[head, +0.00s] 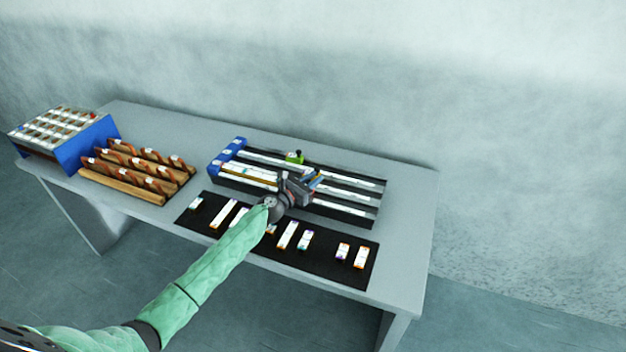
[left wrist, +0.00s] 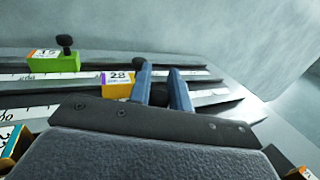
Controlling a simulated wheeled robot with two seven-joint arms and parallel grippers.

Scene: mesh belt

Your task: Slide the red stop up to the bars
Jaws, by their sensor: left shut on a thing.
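My left gripper (head: 312,178) is low over the rails of the dark rack. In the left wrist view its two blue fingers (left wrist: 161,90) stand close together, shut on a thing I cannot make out. I see no clear red surface, so I cannot point out the red stop; the gripper may hide it. An orange-yellow block labelled 28 (left wrist: 117,86), with a dark knob, is just left of the fingers. A green block (left wrist: 55,62) with a black knob sits on the rail behind; it also shows in the head view (head: 293,158). My right gripper is out of view.
A blue end block (head: 228,155) closes the rack's left end. A black mat (head: 330,262) with several white labelled pieces lies in front. A wooden rack (head: 123,186) and a blue box (head: 85,145) stand at left. The table's right end is clear.

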